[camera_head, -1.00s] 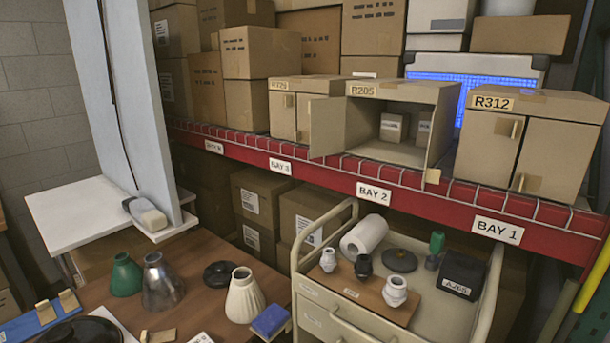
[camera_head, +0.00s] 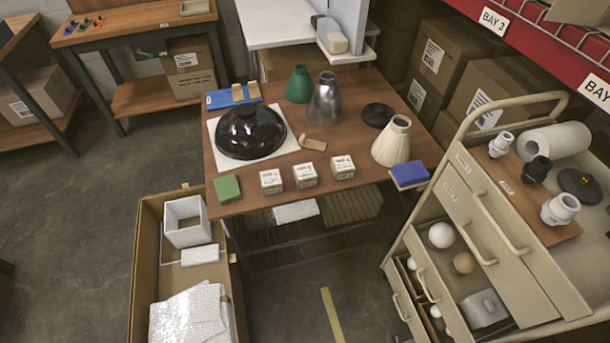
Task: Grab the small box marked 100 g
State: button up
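Three small boxes with white printed labels stand in a row near the front edge of the wooden table: a left one (camera_head: 271,182), a middle one (camera_head: 305,175) and a right one (camera_head: 342,167). The print on them is too small to read, so I cannot tell which, if any, is marked 100 g. They stand apart from each other with bare wood between them. My gripper is not in view.
Around the boxes are a green block (camera_head: 227,188), a black dome (camera_head: 250,132), a tan clip (camera_head: 313,143), a cream shade (camera_head: 392,141) and a blue pad (camera_head: 409,174). An open carton (camera_head: 147,250) stands at front left, a drawer cart (camera_head: 515,240) at right.

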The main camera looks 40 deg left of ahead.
aim_at(305, 175)
jog(key=i+j+u, duration=0.2)
jog(key=i+u, duration=1)
